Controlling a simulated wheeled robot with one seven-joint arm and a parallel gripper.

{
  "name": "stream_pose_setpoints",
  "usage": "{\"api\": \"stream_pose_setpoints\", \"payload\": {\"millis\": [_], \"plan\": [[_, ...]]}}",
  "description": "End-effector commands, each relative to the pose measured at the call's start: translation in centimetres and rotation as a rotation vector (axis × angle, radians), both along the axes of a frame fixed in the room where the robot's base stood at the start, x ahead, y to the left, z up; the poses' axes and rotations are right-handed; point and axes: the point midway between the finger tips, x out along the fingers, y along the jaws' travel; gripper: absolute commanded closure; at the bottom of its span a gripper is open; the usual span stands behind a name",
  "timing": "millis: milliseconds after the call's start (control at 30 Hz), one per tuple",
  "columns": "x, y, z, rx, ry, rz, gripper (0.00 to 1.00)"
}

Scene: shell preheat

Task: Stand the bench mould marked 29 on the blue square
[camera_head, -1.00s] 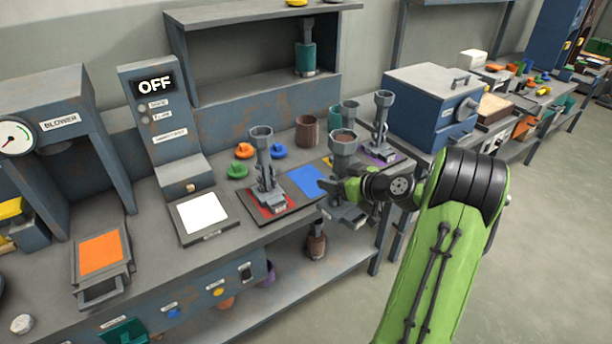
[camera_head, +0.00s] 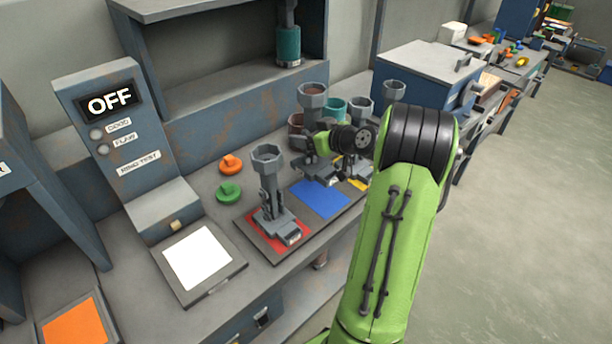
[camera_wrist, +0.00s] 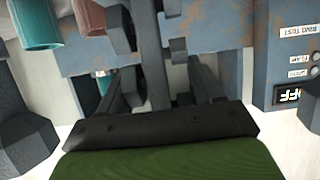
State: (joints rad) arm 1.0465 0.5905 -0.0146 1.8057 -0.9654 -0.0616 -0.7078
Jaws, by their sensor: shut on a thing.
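My gripper (camera_head: 322,143) is shut on a grey mould (camera_head: 313,97) with a cup-shaped top, held upright. Its base is over or just behind the far part of the blue square (camera_head: 318,201); I cannot tell whether it touches the bench. In the wrist view the dark fingers (camera_wrist: 160,88) flank the grey post. No number is readable on it. A similar grey mould (camera_head: 268,161) stands on the red square (camera_head: 245,227), left of the blue one. Another grey mould (camera_head: 360,108) stands behind my wrist, near a yellow patch (camera_head: 360,186), partly hidden.
An orange knobbed piece (camera_head: 231,164) and a green one (camera_head: 229,191) lie left of the moulds. A brown cup (camera_head: 297,124) and a teal cup (camera_head: 335,105) stand close behind. The white-topped plate (camera_head: 198,258) lies front left. The near blue area is bare.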

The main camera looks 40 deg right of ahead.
Motion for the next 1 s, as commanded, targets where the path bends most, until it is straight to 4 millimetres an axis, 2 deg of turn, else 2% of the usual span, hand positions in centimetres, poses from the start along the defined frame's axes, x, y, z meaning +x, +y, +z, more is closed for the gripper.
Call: {"api": "stream_pose_setpoints", "payload": {"millis": [33, 100, 267, 400, 467, 767, 800, 967, 1000], "plan": [[0.0, 0.0, -1.7, 0.006, 0.001, 0.000, 0.86], [0.0, 0.0, -3.2, 0.005, 0.000, 0.000, 0.86], [0.0, 0.1, -5.1, 0.004, -0.002, 0.001, 0.86], [0.0, 0.0, -7.6, 0.004, -0.001, 0.000, 0.86], [0.0, 0.0, -8.1, 0.002, -0.002, 0.000, 0.86], [0.0, 0.0, -8.2, -0.001, -0.003, 0.000, 0.86], [0.0, 0.0, -8.3, 0.001, 0.001, 0.000, 0.33], [0.0, 0.0, -8.2, 0.001, 0.001, 0.000, 0.09], [0.0, 0.0, -8.2, 0.001, 0.001, 0.000, 0.09]]}}
